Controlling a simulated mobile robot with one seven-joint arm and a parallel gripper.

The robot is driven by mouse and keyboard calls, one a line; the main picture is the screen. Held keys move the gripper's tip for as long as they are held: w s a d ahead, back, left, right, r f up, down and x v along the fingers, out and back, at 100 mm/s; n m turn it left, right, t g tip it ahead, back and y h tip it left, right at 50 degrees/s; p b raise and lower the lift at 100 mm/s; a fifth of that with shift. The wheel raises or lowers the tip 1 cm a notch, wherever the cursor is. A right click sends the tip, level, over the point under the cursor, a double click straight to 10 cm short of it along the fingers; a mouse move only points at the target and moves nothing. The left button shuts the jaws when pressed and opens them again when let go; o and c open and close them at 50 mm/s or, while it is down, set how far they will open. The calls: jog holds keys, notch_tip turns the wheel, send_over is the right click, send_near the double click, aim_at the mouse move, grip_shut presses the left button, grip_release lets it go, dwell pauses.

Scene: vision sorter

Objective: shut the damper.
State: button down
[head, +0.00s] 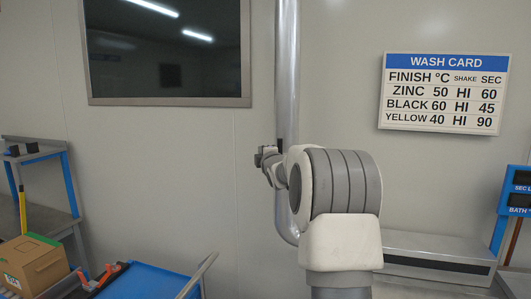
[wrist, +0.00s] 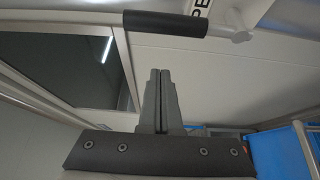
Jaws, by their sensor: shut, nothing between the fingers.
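In the wrist view a lever with a black grip (wrist: 165,22) lies across the top, its light metal end (wrist: 236,36) at the right. I take it for the damper's handle. Part of a label (wrist: 203,8) with the letters "PE" shows behind it. My gripper (wrist: 161,72) is shut and empty, its fingertips below the black grip in the picture, with a gap between. In the head view a vertical metal duct (head: 287,70) runs down the wall behind my arm. My gripper there is small and partly hidden by my arm, and I cannot make out the lever.
A dark window (head: 165,50) is left of the duct and a wash card (head: 445,92) right of it. A cardboard box (head: 35,264) and a blue cart (head: 145,283) stand at lower left. A grey bench unit (head: 435,250) and blue-framed displays (head: 518,190) are at right.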

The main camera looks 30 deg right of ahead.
jog(key=shift+s+d+p, duration=0.35)
jog(key=shift+s+d, duration=0.15)
jog(key=shift+d, duration=0.35)
jog(key=shift+s+d+p, duration=0.3)
jog(key=shift+s+d, duration=0.2)
jog(key=shift+d, duration=0.35)
jog(key=shift+f+b, duration=0.15)
jog(key=shift+b, duration=0.45)
jog(key=shift+s+d+m, duration=0.15)
jog(key=shift+m, duration=0.15)
